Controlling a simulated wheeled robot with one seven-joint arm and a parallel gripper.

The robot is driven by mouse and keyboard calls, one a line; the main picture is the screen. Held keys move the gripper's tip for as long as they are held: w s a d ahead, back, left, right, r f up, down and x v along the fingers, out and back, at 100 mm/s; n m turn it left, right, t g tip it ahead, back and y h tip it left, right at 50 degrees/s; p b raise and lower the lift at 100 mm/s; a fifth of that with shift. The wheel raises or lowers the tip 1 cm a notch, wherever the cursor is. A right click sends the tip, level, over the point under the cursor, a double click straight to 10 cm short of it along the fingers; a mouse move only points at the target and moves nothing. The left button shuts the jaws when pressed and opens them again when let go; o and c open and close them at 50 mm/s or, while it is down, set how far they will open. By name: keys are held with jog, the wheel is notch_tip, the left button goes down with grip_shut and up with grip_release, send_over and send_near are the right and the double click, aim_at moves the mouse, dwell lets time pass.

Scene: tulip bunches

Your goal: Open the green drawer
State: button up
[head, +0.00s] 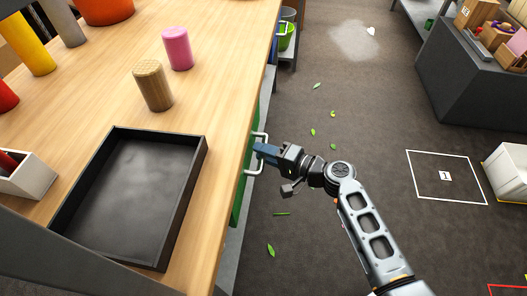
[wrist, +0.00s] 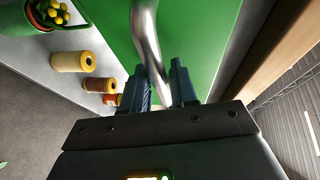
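The green drawer front (wrist: 215,40) fills the middle of the wrist view. Only a thin strip of it (head: 239,190) shows under the table edge in the head view. Its metal bar handle (head: 258,170) stands out from the front; it also shows in the wrist view (wrist: 145,30). My gripper (head: 266,152) is at the handle. In the wrist view its two blue fingers (wrist: 161,88) stand close together, one on each side of the bar, with little or no gap. The drawer looks flush under the table, though its edges are mostly hidden.
The wooden tabletop (head: 225,75) above holds a black tray (head: 190,205), a pink cylinder (head: 178,48) and a wooden cylinder (head: 153,85). A dark counter (head: 465,85) stands at the right.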

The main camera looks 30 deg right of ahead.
jog(key=shift+w+a, duration=0.1)
jog(key=shift+a, duration=0.05)
grip_shut()
dwell(0.4)
